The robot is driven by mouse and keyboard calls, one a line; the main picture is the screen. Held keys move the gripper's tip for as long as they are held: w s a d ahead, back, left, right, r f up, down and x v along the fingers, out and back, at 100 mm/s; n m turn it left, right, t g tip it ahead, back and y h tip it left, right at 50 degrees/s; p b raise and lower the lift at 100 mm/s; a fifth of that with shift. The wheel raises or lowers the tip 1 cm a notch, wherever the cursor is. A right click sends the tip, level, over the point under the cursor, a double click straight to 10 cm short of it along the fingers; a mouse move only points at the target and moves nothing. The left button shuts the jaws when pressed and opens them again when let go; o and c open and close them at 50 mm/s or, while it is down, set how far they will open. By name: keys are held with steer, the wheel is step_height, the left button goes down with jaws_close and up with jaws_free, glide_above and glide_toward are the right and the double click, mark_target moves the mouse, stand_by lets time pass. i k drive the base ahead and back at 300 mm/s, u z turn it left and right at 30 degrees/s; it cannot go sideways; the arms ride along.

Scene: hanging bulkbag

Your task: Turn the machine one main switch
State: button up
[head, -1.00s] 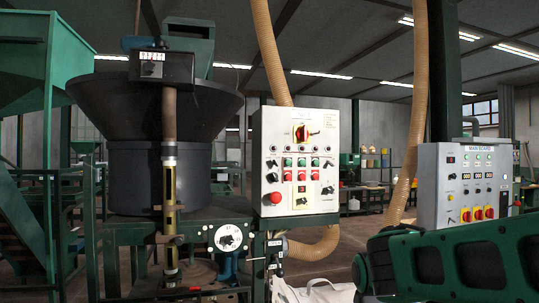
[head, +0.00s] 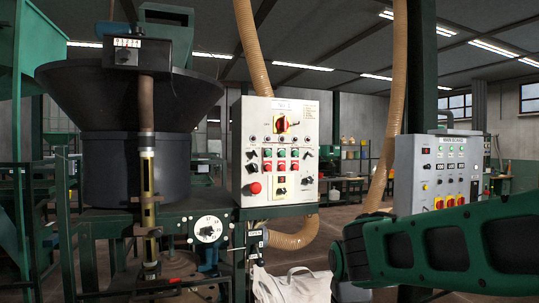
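A white control box (head: 240,178) stands in the middle of the head view, on a green frame beside a large black hopper. Near its top is a rotary main switch (head: 282,123) with a red handle on a yellow plate. The handle looks tilted, but its exact setting is too small to read. I cannot read a label tying this box to machine one. My green and black arm shows at the lower right, apart from the box. My gripper's fingers are not visible.
A second panel (head: 405,173) with several red-yellow switches stands at the right, partly behind my arm. The black hopper (head: 130,105) and a white dial (head: 208,229) are left of the box. A pale bag (head: 292,287) and a tan hose (head: 298,236) are below it.

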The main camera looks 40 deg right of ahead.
mark_target(282, 124)
steer(key=k, duration=1)
steer(key=z, duration=0.8)
steer(key=i, duration=1)
steer(key=u, duration=0.8)
